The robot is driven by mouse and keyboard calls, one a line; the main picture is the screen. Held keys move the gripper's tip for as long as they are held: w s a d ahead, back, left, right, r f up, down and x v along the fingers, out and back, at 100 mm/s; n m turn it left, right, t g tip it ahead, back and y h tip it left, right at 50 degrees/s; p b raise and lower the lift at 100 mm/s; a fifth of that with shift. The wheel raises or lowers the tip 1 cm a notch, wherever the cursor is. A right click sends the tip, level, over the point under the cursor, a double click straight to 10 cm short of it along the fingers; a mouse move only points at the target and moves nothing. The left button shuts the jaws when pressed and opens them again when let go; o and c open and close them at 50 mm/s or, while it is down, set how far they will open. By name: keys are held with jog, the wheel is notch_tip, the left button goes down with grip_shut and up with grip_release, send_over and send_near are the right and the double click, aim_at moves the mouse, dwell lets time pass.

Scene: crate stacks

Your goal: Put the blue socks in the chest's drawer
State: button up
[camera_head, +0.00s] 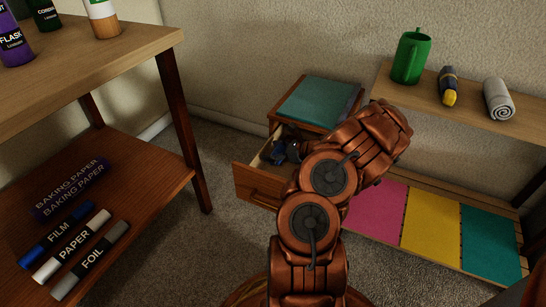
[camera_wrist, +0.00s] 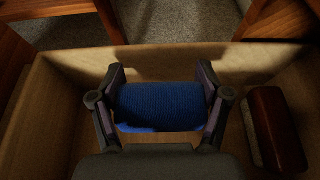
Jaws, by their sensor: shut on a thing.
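The small wooden chest (camera_head: 297,120) stands in the corner with its drawer (camera_head: 258,186) pulled open. My gripper (camera_wrist: 162,105) is inside the drawer opening, pointing down, with a finger on each side of the rolled blue socks (camera_wrist: 165,104). It is shut on them. The wrist view shows the drawer's wooden walls (camera_wrist: 180,62) around the socks and fingers. I cannot tell whether the socks touch the drawer bottom. In the head view my arm hides part of the drawer and most of the gripper.
A dark red object (camera_wrist: 280,130) lies in the drawer, right of the socks. A table with a lower shelf (camera_head: 130,185) stands left.

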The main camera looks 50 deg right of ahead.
jog(key=shift+f, duration=0.65)
jog(key=shift+f, duration=0.6)
jog(key=o, duration=0.9)
jog(key=shift+f, duration=0.1)
